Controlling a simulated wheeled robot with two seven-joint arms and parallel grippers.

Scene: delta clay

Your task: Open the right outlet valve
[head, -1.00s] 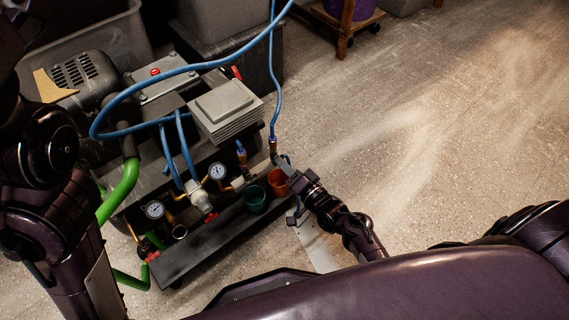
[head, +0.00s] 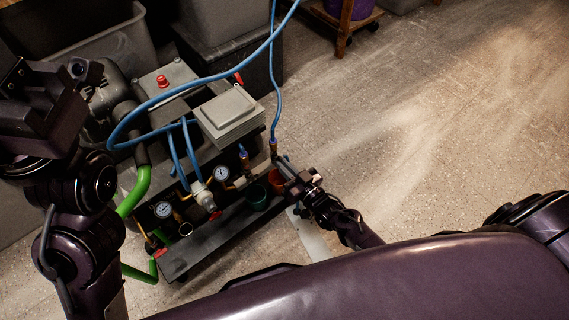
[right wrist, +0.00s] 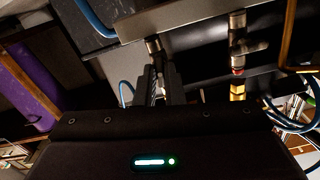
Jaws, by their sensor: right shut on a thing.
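The right outlet valve (head: 273,147) is a brass fitting at the right end of the compressor's manifold, with a blue hose rising from it. My right gripper (head: 284,166) is at this valve, shut on its handle, which the fingers mostly hide. In the right wrist view the closed fingers (right wrist: 160,84) reach up to just below the metal fitting (right wrist: 152,45). The other outlet valve (right wrist: 238,45), with a metal lever pointing sideways, is to the right and apart from the fingers. My left gripper (head: 35,95) is raised at the upper left; its jaw opening does not show clearly.
The compressor (head: 228,118) carries two gauges and a front tray (head: 205,243). Blue hoses (head: 276,70) loop above. The floor on the right is clear.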

